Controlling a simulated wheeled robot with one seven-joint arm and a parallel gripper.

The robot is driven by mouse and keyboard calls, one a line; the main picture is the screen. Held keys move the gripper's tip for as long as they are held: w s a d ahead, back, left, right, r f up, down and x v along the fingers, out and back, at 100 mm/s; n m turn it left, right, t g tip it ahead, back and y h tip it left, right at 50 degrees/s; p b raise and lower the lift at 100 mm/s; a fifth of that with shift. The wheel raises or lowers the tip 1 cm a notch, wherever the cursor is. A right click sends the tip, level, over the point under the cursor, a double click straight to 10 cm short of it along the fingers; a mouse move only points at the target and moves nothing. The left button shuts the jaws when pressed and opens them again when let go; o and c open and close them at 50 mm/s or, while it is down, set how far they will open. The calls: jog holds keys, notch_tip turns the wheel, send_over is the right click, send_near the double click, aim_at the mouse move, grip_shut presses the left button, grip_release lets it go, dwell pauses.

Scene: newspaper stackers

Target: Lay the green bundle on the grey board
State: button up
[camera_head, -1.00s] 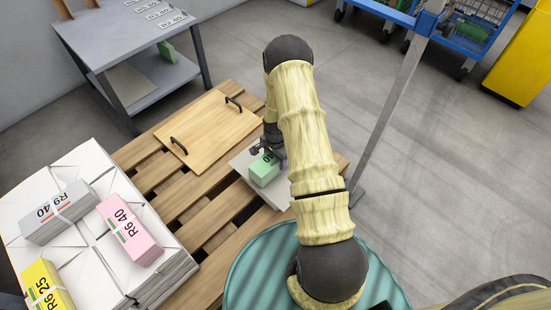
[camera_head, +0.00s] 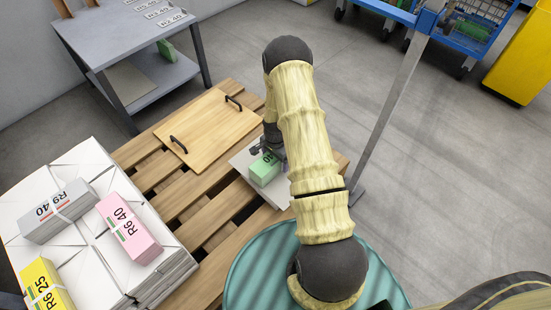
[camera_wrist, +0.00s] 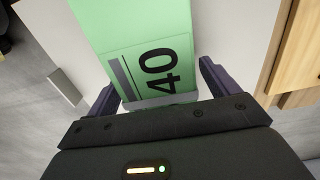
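The green bundle (camera_head: 264,170), marked 40, lies on the light grey board (camera_head: 241,161) on the pallet. In the wrist view the bundle (camera_wrist: 153,42) runs from the top edge down between my fingers, with the grey board (camera_wrist: 232,35) behind it. My gripper (camera_head: 270,154) is low at the bundle's far end. In the wrist view my gripper (camera_wrist: 160,84) is open, one finger on each side of the bundle, with small gaps. My arm hides the right part of the board in the head view.
A wooden board with two black handles (camera_head: 208,128) lies beside it on the slatted pallet (camera_head: 212,200). A white paper stack (camera_head: 82,225) carries grey, pink and yellow bundles at left. A grey table (camera_head: 120,30) stands behind. A teal drum (camera_head: 262,270) and a metal post (camera_head: 388,115) are near my arm.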

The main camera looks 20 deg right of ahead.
notch_tip(320, 180, up, 17)
jog(key=p, duration=0.7)
jog(key=shift+r, duration=0.2)
jog(key=s+a+r+n+t, duration=0.1)
jog(key=s+a+r+n, duration=0.2)
jog(key=r, duration=0.4)
jog(key=s+a+r+n, duration=0.3)
jog(key=r+n, duration=0.1)
jog(key=r, duration=0.4)
jog(key=s+a+r+n+t+p, duration=0.15)
jog(key=s+a+r+n, duration=0.25)
jog(key=s+r+n, duration=0.6)
notch_tip(320, 180, up, 36)
jog(key=s+m+p, duration=0.1)
jog(key=m+p, duration=0.2)
jog(key=p, duration=3.4)
jog(key=shift+s+a+r, duration=0.15)
jog(key=shift+r, duration=0.1)
